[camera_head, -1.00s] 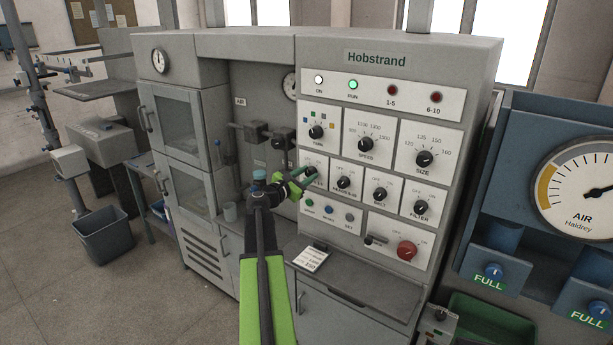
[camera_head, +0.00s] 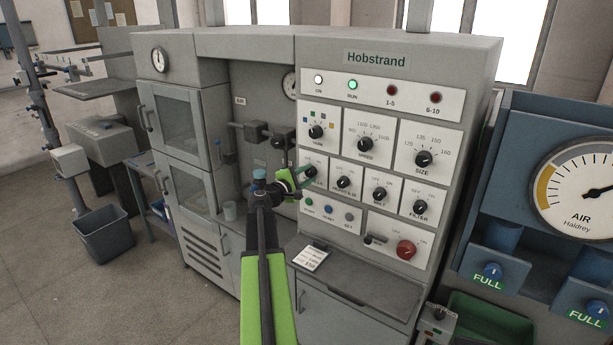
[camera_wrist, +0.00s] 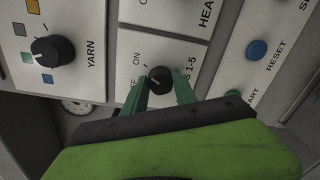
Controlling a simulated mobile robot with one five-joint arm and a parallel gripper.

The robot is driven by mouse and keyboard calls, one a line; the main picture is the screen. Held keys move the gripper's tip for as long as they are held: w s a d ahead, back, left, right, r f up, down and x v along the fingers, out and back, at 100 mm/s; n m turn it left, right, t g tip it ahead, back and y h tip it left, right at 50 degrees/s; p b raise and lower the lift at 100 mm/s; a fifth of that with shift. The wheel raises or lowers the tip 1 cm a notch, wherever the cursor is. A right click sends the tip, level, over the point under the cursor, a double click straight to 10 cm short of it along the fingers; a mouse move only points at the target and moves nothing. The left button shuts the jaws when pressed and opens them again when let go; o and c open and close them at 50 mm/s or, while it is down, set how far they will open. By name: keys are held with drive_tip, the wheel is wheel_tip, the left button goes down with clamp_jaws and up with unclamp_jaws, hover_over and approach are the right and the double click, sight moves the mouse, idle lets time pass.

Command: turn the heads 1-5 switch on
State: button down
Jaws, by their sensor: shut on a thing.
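The heads 1-5 switch (camera_wrist: 158,74) is a small black round knob on a white plate, and its label is partly hidden in the wrist view. In the head view the switch (camera_head: 310,171) is at the left end of the lower knob row, partly covered by my gripper (camera_head: 306,177). The two green fingers of my gripper (camera_wrist: 161,88) are shut on the knob, one on each side. ON shows at the knob's upper left in the wrist view; OFF is mostly behind a finger. The pale pointer seems turned toward the OFF side. The red 1-5 lamp (camera_head: 391,90) looks dark.
The heads 6-10 knob (camera_head: 343,183) sits close to the right of my fingers. The yarn knob (camera_head: 316,132) is above, and the small start, reset and set buttons (camera_head: 328,209) are below. A red rotary switch (camera_head: 406,250) is lower right.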

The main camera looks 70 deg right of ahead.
drive_tip(key=shift+w+d+r+m, duration=0.1)
drive_tip(key=shift+m, duration=0.2)
idle(0.4)
drive_tip(key=c, duration=1)
unclamp_jaws()
drive_tip(key=shift+a, duration=0.5)
drive_tip(key=v, duration=1.6)
drive_tip(key=shift+w+a+p, duration=0.2)
drive_tip(key=shift+a+p, duration=0.05)
drive_tip(key=shift+p, duration=0.05)
